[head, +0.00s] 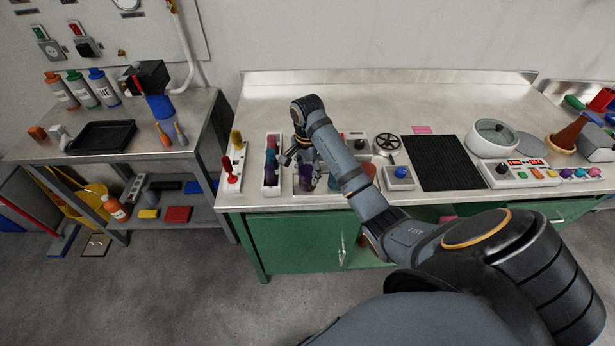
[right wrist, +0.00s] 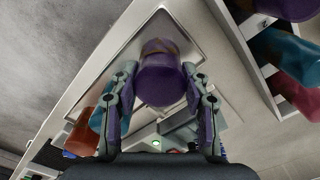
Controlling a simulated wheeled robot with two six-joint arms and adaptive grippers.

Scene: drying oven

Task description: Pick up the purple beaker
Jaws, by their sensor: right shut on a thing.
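The purple beaker (right wrist: 160,80) is between the two fingers of my right gripper (right wrist: 160,95) in the right wrist view. The fingers press on its sides, and the gripper is shut on it. In the head view, the right gripper (head: 298,158) is over the front left of the steel bench, with the purple beaker (head: 305,181) partly hidden below it. I cannot tell whether the beaker touches the surface beneath. My left gripper is not in view.
A white rack (head: 263,185) with coloured vessels stands just left of the gripper. Teal (right wrist: 97,119) and orange (right wrist: 80,138) vessels stand close by in the right wrist view. A black ribbed mat (head: 440,162) lies farther right. The bench's back is clear.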

